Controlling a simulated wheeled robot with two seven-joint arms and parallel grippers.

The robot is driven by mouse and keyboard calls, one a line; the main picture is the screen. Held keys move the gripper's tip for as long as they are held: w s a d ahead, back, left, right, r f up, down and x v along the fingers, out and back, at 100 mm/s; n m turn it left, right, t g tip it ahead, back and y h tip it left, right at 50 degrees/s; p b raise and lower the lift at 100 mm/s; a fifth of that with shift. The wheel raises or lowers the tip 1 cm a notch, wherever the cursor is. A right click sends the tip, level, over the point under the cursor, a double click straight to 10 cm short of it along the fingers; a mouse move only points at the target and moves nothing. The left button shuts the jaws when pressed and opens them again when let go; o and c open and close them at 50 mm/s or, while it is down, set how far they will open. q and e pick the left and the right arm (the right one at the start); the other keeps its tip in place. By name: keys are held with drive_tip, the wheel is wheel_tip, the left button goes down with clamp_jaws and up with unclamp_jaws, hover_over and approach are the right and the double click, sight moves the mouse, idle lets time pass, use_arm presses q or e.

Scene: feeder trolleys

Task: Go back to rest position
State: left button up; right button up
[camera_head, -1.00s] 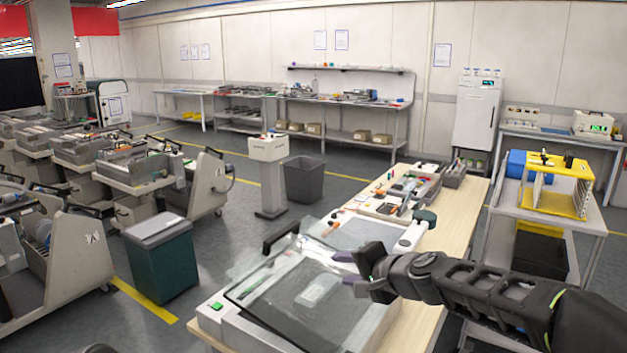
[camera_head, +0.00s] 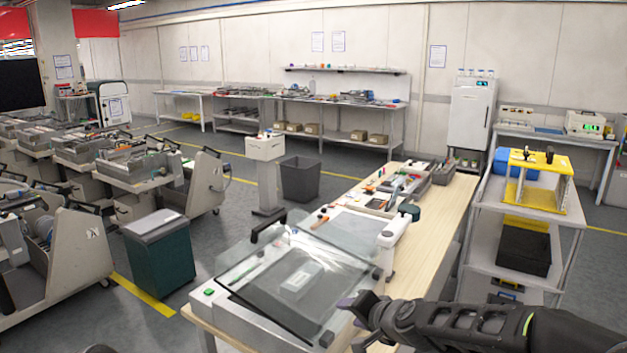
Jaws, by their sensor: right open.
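My right gripper (camera_head: 356,325) shows at the bottom centre-right, its arm coming in from the right edge. It is open, with nothing seen between its fingers. It is beside the near right corner of a light box-like device with a tilted glass lid (camera_head: 290,278) on the wooden table. A flat grey item shows under the glass. My left gripper is not in view; a small dark shape at the bottom left edge is too little to make out.
The wooden table (camera_head: 440,212) holds trays of tools (camera_head: 400,188) at its far end. A metal cart (camera_head: 520,215) with a yellow rack (camera_head: 536,180) stands at the right. A green bin (camera_head: 160,258) and feeder trolleys (camera_head: 205,185) stand left. Grey floor is clear between bin and table.

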drive_tip(key=s+f+n+g, duration=0.1)
drive_tip(key=s+f, duration=0.4)
drive_tip(key=f, duration=0.3)
drive_tip(key=s+f+n+g+h, duration=0.15)
drive_tip(key=s+f, duration=0.25)
drive_tip(key=f, duration=0.4)
drive_tip(key=s+f+n+g, duration=0.1)
drive_tip(key=s+f+g, duration=0.1)
drive_tip(key=s+f, duration=0.4)
drive_tip(key=s+f+n+g, duration=0.1)
drive_tip(key=s+f+g, duration=0.1)
drive_tip(key=s+f, duration=0.5)
drive_tip(key=s+a+f+g+y, duration=0.1)
drive_tip(key=s+f+g, duration=0.2)
drive_tip(key=s+f, duration=0.5)
drive_tip(key=s, duration=0.8)
drive_tip(key=shift+s+a+n, duration=0.2)
drive_tip(key=shift+s+n, duration=0.15)
drive_tip(key=shift+f, duration=0.1)
drive_tip(key=shift+c, duration=0.4)
